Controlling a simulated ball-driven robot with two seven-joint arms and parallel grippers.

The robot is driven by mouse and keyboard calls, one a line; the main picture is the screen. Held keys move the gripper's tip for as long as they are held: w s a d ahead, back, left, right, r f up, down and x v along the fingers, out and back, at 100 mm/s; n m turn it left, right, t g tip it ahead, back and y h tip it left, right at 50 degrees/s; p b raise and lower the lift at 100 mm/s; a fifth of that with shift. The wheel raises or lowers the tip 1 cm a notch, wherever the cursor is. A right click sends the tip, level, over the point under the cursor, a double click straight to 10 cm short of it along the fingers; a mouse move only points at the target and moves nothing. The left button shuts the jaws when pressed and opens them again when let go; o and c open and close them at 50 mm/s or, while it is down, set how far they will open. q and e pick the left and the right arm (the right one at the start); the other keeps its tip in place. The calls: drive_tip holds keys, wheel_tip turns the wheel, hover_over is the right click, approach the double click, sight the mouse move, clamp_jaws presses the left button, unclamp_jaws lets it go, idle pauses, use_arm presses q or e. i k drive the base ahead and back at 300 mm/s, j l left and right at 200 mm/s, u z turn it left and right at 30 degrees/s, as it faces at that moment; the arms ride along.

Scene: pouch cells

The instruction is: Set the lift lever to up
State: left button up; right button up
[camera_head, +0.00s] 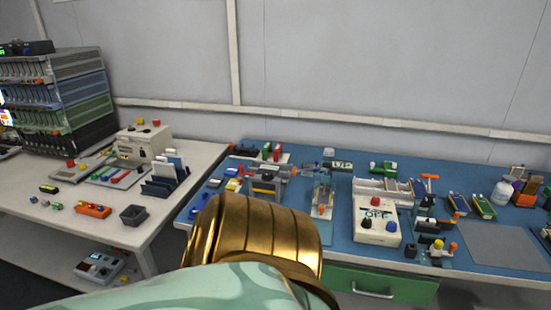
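I cannot make out for certain which part is the lift lever; no label for it is readable. Several small devices with coloured handles stand on the blue bench (345,262) at the right. One has an orange T-shaped handle (429,177). A small stand with an orange part (321,210) is near the middle of the bench. A white box (377,222) with a red and a blue button and a sign reading OFF stands at the front. Neither of my grippers shows. A large gold and pale green part of my own body fills the bottom centre and hides the bench's front left.
A white table (190,200) at the left carries a beige machine (143,142), a black bin (133,215) and an orange tray (93,210). A tall rack (62,100) stands behind it. A green drawer (385,287) is under the bench. A grey mat (495,248) is bare.

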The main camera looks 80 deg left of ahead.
sight(295, 170)
drive_tip(key=u, duration=2.5)
